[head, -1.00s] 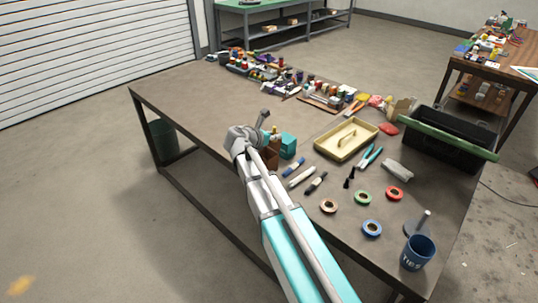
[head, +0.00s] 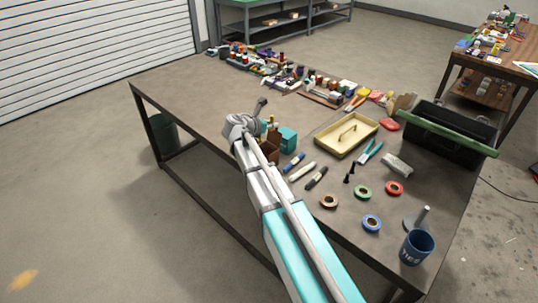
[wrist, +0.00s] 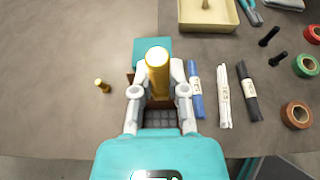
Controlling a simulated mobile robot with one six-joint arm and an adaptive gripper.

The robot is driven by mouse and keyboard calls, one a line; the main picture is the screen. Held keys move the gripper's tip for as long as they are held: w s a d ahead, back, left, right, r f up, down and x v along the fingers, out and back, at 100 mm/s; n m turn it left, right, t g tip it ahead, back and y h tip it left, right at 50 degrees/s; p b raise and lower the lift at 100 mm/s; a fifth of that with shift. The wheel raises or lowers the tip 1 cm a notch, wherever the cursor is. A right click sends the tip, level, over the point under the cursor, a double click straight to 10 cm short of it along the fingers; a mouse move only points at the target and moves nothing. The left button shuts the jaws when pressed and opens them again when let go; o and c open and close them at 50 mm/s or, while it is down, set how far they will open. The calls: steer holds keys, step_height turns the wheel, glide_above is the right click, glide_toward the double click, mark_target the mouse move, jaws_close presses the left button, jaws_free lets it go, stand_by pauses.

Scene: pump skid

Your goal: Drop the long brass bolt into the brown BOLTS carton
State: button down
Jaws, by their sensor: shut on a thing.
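My gripper (wrist: 160,72) is shut on the long brass bolt (wrist: 157,58), which points up toward the wrist camera. In the wrist view the bolt and fingers cover most of the brown carton; only a brown edge (wrist: 131,77) shows beside the bolt. In the head view the brown carton (head: 270,154) stands on the table in front of a teal box (head: 288,140), partly behind my arm. Its lettering cannot be read. Whether the bolt is directly over the carton's opening cannot be told.
A smaller brass piece (wrist: 102,86) is on the table left of my gripper. A cream tray (head: 346,134) and black crate (head: 450,135) are farther right. The table's left part is clear.

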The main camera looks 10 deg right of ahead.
mark_target(277, 135)
steer(key=shift+f+b, duration=2.4)
steer(key=shift+f, duration=0.25)
steer(key=c, duration=0.6)
jaws_free()
steer(key=shift+s, duration=0.15)
